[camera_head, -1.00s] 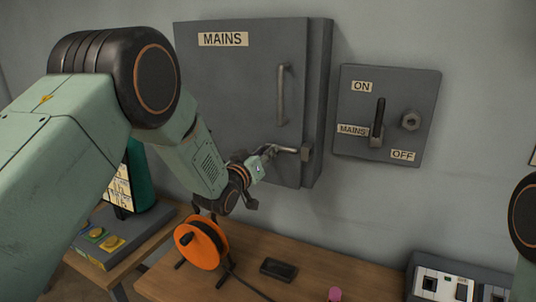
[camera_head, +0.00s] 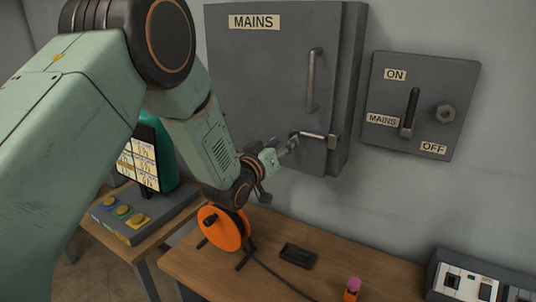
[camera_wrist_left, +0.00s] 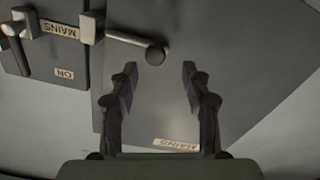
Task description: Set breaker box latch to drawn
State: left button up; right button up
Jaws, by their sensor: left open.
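The breaker box (camera_head: 260,75) is a grey metal cabinet labelled MAINS, fixed to the wall, with its door closed. Its latch (camera_head: 318,135) is a short metal bar low on the right edge of the door, lying roughly horizontal with its free end to the left. My left gripper (camera_head: 291,146) is open at that free end. In the left wrist view, which is upside down, the latch's rounded end (camera_wrist_left: 155,55) shows just ahead of the two spread fingertips (camera_wrist_left: 159,76), not clasped. My right gripper is out of view.
A vertical door handle (camera_head: 313,80) stands above the latch. A switch panel (camera_head: 420,105) with a lever is on the wall to the right. Below, a wooden bench holds an orange cable reel (camera_head: 224,230) under my left wrist and a dark block (camera_head: 298,256).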

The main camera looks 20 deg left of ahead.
pick_arm(q)
jog(key=s+a, duration=0.1)
jog(key=s, duration=0.6)
jog(key=shift+s+a, duration=0.2)
jog(key=shift+s, duration=0.15)
jog(key=shift+w+d+r, duration=0.1)
jog(key=shift+d, duration=0.05)
jog(key=s+f+g+y+b, duration=0.1)
jog(key=s+f+g+b, duration=0.15)
jog(key=s+f, duration=0.45)
jog(key=s+a+f+g+y+b, duration=0.1)
jog(key=s+f+g+b, duration=0.2)
jog(key=f, duration=0.9)
jog(key=s+f+g+y+b, duration=0.1)
jog(key=s+f+g, duration=0.35)
jog(key=f, duration=0.45)
jog(key=s+f+m+g+b, duration=0.1)
jog(key=s+f+g+b, duration=0.6)
jog(key=s+f, duration=1.9)
jog(key=s+b, duration=0.2)
jog(key=b, duration=0.4)
jog(key=shift+s+a+g+b, duration=0.15)
jog(key=shift+a+g+b, duration=0.15)
jog(key=shift+a, duration=0.1)
